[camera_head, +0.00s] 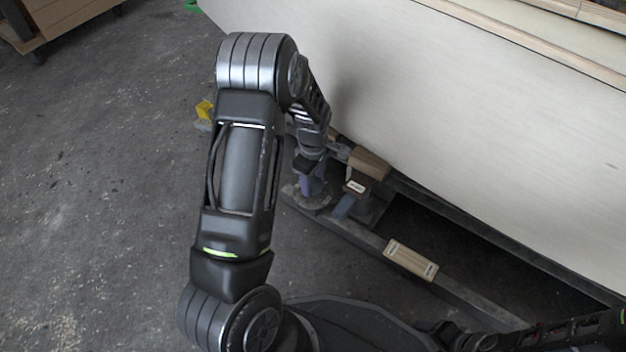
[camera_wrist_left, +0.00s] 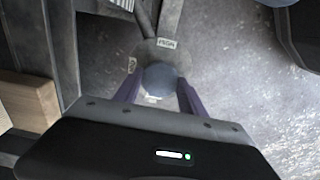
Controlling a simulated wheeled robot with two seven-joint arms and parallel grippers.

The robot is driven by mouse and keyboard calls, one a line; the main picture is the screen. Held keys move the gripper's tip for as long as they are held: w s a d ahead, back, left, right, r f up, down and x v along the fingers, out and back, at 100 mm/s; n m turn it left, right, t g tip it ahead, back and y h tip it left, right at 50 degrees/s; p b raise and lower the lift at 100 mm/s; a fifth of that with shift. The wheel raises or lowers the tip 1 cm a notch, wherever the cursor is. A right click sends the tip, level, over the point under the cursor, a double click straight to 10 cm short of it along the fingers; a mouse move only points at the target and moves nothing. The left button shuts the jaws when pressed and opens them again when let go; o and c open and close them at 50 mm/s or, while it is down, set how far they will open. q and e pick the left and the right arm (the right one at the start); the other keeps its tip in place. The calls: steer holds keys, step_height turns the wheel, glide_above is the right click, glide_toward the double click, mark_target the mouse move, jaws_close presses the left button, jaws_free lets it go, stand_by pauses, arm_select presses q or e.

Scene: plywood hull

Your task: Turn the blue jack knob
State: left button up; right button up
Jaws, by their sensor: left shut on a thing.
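The blue jack knob (camera_wrist_left: 160,78) shows in the left wrist view as a round blue-grey top on a grey jack. My left gripper (camera_wrist_left: 158,96) has its purple fingers on both sides of the knob and is shut on it. In the head view my left gripper (camera_head: 312,178) points down at the jack, beside the hull's lower edge. The knob is hidden there behind the fingers and wrist. My right arm comes in at the lower right of the head view. Its dark end (camera_head: 445,331) is low in the picture, and its jaws cannot be made out.
The large pale plywood hull (camera_head: 480,120) hangs over the jack on the right. A wooden block (camera_head: 368,164) on a support stands close to my left gripper. Another wooden block (camera_head: 411,260) lies on the grey beam (camera_head: 362,235). The concrete floor at left is mostly clear.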

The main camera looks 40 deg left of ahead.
arm_select(q)
steer(key=c, duration=0.6)
